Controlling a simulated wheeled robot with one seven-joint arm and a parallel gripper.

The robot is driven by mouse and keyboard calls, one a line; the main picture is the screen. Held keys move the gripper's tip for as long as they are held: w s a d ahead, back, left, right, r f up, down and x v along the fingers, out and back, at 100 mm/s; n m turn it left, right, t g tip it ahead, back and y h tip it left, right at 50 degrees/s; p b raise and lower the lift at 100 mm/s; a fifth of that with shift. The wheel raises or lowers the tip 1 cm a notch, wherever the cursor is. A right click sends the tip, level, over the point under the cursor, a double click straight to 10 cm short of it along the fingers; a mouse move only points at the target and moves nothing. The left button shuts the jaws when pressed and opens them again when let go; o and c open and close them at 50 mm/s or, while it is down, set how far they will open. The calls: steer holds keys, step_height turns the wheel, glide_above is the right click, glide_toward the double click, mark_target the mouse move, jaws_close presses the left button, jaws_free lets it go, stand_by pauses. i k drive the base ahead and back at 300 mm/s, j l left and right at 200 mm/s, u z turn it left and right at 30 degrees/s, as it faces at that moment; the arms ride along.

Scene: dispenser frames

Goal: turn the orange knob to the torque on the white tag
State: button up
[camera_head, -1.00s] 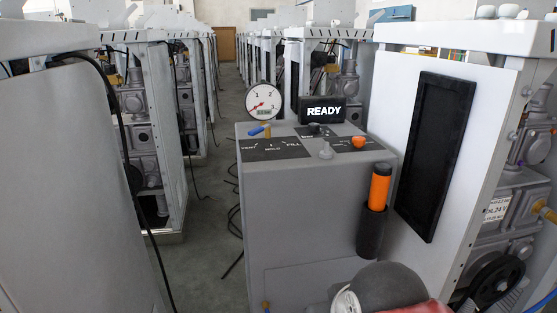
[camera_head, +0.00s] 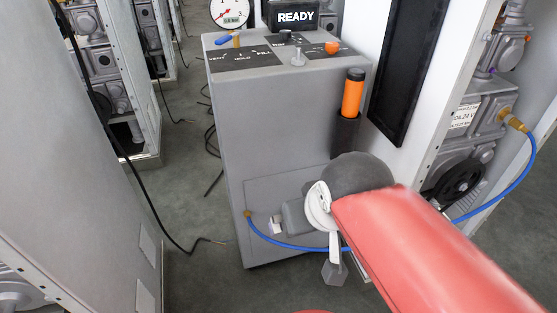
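The orange knob (camera_head: 332,47) sits on the black panel on top of a grey cabinet (camera_head: 285,130), at its right side. A white tag (camera_head: 465,115) with small dark print is on the machine at the right; its print is too small to read surely. My red arm (camera_head: 420,250) reaches in from the lower right, ending near a dark rounded joint in front of the cabinet. Grey and white parts show beyond the joint, below and apart from the knob. I cannot make out my gripper's fingers or anything held.
An orange-handled tool (camera_head: 352,92) stands in a black holder on the cabinet. The panel has a blue lever (camera_head: 223,40), a grey knob (camera_head: 298,57), a gauge (camera_head: 230,12) and a READY display (camera_head: 292,16). A blue hose (camera_head: 285,243) runs low. Open floor lies left.

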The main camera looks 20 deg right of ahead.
mark_target(332, 48)
steer(key=k+l+z, duration=0.25)
steer(key=l+z, duration=0.25)
steer(key=k+l+z, duration=0.25)
steer(key=l, duration=0.15)
steer(key=l+z, duration=0.25)
steer(key=u, duration=1.25)
